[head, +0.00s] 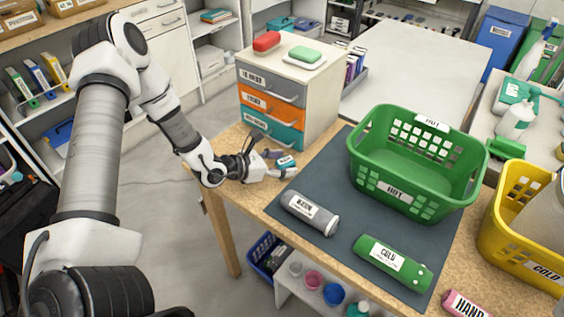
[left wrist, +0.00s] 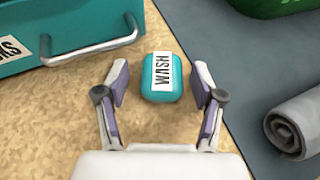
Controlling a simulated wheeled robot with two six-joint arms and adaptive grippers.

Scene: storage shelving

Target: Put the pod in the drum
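The pod (left wrist: 162,88) is a small teal rounded block with a white WASH label, lying on the wooden table top. It also shows in the head view (head: 286,161), left of the dark mat. My left gripper (head: 277,164) is low over the table beside the pod. In the left wrist view its two fingers (left wrist: 160,92) are spread, one on each side of the pod, with a gap on both sides. My right gripper is not in view.
A drawer unit (head: 285,95) stands close behind the pod. The dark mat (head: 340,180) carries a grey roll (head: 310,213), a green roll (head: 393,262) and a green HOT basket (head: 388,187). A yellow COLD basket (head: 500,235) stands at the right.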

